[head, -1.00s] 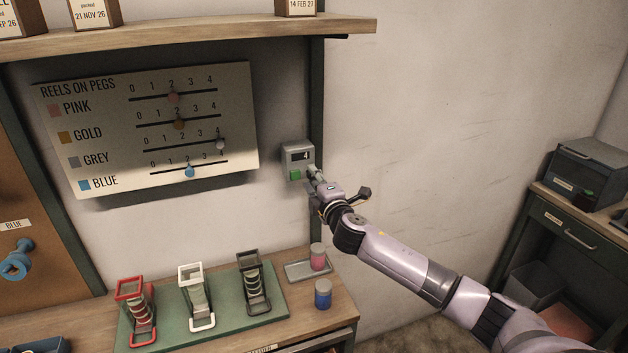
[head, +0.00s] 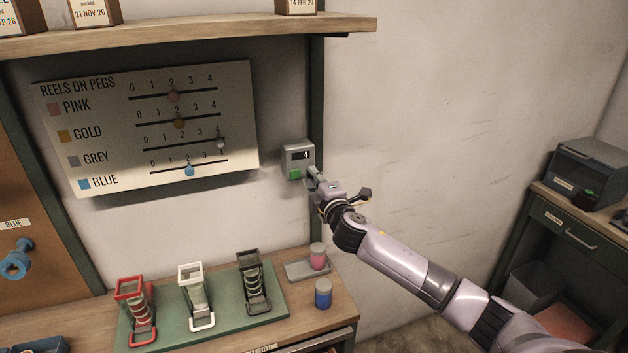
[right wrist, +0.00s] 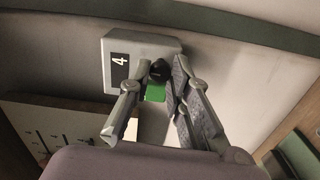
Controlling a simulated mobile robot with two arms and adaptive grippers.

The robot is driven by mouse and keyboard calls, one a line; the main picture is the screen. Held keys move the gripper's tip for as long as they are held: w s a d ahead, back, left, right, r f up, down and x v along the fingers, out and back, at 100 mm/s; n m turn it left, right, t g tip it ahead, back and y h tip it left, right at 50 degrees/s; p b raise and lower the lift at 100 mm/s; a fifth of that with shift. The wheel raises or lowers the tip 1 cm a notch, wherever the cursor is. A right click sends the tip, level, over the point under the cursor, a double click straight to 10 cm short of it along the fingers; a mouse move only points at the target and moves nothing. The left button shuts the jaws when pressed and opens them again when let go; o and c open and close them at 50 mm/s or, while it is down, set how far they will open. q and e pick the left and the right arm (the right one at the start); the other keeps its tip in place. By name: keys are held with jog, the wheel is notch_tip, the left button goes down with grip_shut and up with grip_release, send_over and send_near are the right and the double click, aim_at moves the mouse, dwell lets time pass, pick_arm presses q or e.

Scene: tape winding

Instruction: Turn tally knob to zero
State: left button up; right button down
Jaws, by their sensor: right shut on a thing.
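In the head view the fingers hide the knob. My left gripper is not in view.
A reels-on-pegs board (head: 150,128) with sliders hangs left of the counter. A shelf (head: 190,40) runs above. The wall to the right is clear.

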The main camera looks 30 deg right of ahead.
jog(key=m, duration=0.4)
jog(key=shift+a+f+b, duration=0.1)
jog(key=shift+f+b, duration=0.05)
jog(key=shift+b, duration=0.25)
jog(key=shift+m+p, duration=0.95)
jog(key=shift+m, duration=5.55)
jog(key=c, duration=1.5)
grip_release()
